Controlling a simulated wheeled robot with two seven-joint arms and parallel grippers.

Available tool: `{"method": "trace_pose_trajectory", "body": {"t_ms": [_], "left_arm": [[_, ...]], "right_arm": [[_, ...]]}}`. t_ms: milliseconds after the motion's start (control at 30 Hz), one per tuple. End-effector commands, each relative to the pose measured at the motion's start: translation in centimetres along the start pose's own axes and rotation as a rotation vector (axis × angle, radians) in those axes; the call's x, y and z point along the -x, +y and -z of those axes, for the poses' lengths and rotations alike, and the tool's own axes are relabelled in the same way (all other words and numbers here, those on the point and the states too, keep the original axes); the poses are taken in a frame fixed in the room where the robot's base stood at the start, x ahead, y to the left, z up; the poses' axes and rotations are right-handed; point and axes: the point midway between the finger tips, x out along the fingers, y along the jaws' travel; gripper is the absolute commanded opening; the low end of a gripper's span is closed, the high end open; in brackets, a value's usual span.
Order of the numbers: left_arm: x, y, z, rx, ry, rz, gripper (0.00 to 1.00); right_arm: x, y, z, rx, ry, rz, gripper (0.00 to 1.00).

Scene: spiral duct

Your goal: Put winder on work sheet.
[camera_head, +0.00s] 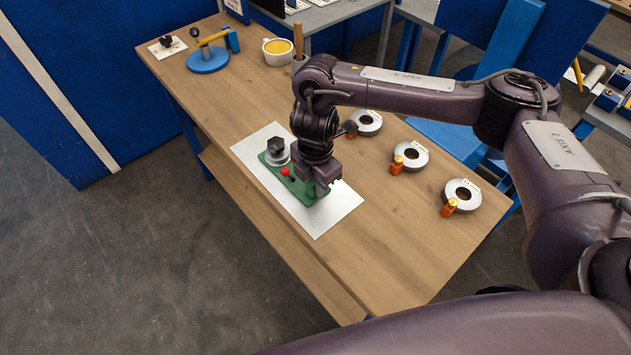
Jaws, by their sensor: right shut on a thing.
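The winder (277,172), a green base with a grey disc, a dark knob and a small red knob, is over the white work sheet (338,211). It appears to lie flat within the sheet's outline, but I cannot tell for certain whether it touches the sheet. My right gripper (318,188) points down at the winder's right end and is shut on it. The gripper and wrist hide that end of the winder and part of the sheet. My left gripper is not in view.
Several things share the wooden table (405,250): three grey rings (463,196) with orange pieces at right, a yellow-filled bowl (278,51), a blue round stand (207,61) and a small white plate (167,47) at the back. The front right of the table is clear.

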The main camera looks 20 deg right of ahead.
Motion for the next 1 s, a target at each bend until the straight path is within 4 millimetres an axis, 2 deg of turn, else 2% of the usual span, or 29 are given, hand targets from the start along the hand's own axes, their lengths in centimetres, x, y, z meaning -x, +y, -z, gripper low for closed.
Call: {"method": "trace_pose_trajectory", "body": {"t_ms": [100,133,300,567,667,767,1000], "left_arm": [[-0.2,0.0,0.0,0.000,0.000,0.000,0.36],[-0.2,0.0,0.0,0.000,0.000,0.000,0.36],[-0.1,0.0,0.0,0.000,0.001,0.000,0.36],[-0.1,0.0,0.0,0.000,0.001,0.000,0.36],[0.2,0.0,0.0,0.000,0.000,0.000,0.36],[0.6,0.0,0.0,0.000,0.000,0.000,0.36],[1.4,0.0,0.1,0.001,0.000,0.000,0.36]], "right_arm": [[-0.2,0.1,0.0,0.000,0.001,-0.002,0.00],[-0.3,0.0,0.0,0.000,0.000,0.000,0.19],[-0.3,0.0,0.0,0.000,0.000,0.000,0.40],[-0.2,0.0,0.0,0.000,0.000,0.000,0.40],[0.5,0.1,0.0,0.001,-0.001,-0.003,0.40],[2.0,0.2,-0.1,0.001,-0.003,-0.005,0.40],[7.1,0.2,-0.1,0.002,-0.004,-0.006,0.40]]}}
